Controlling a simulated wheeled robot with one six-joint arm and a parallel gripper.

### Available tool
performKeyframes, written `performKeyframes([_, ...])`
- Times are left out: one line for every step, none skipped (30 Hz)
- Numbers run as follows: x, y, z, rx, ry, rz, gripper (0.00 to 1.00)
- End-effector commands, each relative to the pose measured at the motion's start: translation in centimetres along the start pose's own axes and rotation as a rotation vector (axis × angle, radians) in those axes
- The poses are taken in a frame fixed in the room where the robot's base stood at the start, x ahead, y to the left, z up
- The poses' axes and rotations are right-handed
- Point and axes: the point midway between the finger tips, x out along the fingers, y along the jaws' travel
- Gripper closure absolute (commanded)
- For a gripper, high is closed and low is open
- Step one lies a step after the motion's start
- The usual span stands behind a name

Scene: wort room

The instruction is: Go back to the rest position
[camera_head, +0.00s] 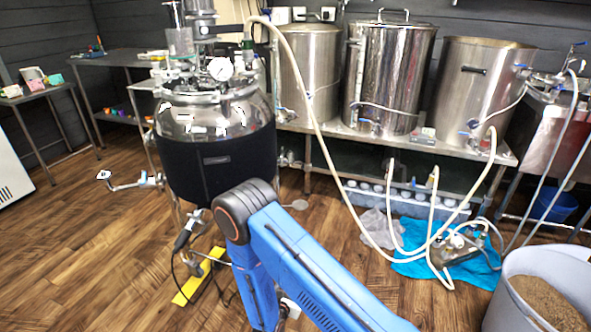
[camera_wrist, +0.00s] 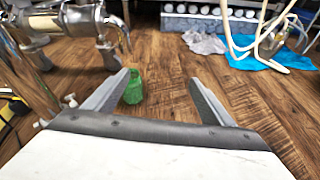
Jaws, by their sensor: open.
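My gripper (camera_wrist: 162,78) shows in the wrist view with its two grey fingers spread wide apart. The space between the fingertips shows mostly wooden floor (camera_wrist: 165,60). A small green container (camera_wrist: 134,92) appears beside the inner side of the left finger, with a visible gap to the right finger; I cannot tell whether it touches the left finger. In the head view my blue arm reaches down in front of the black-jacketed vessel (camera_head: 222,165), and my gripper is hidden or too unclear there.
Metal valve fittings (camera_wrist: 75,20) are close at the upper left of the wrist view. Hoses (camera_head: 345,200) run from steel kettles (camera_head: 388,75) to a pump on a blue cloth (camera_head: 410,262). A grain bin (camera_head: 500,300) stands at right.

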Motion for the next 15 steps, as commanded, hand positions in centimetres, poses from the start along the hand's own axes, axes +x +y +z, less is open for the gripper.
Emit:
performKeyframes([0.3, -0.3, 2.3, 0.035, -0.013, -0.033, 0.23])
performKeyframes([0.5, -0.6, 3.6, 0.054, -0.021, -0.056, 0.23])
performKeyframes([0.7, -1.1, 5.2, 0.08, -0.03, -0.087, 0.23])
performKeyframes([0.8, -1.5, 6.5, 0.099, -0.036, -0.109, 0.23])
performKeyframes([0.9, -1.9, 7.7, 0.119, -0.042, -0.132, 0.23])
performKeyframes([1.0, -2.5, 9.2, 0.145, -0.05, -0.163, 0.23])
performKeyframes([1.1, -2.9, 10.4, 0.166, -0.055, -0.184, 0.23])
performKeyframes([1.1, -3.3, 11.5, 0.187, -0.06, -0.207, 0.23])
performKeyframes([1.1, -4.0, 13.0, 0.214, -0.067, -0.238, 0.23])
performKeyframes([1.1, -4.5, 14.1, 0.234, -0.072, -0.259, 0.23])
performKeyframes([1.1, -5.0, 15.2, 0.255, -0.077, -0.281, 0.23])
performKeyframes([1.0, -5.8, 16.6, 0.283, -0.083, -0.312, 0.23])
performKeyframes([0.9, -6.3, 17.7, 0.303, -0.087, -0.333, 0.23])
performKeyframes([0.8, -6.9, 18.7, 0.325, -0.09, -0.355, 0.23])
performKeyframes([0.7, -7.7, 20.0, 0.353, -0.094, -0.384, 0.23])
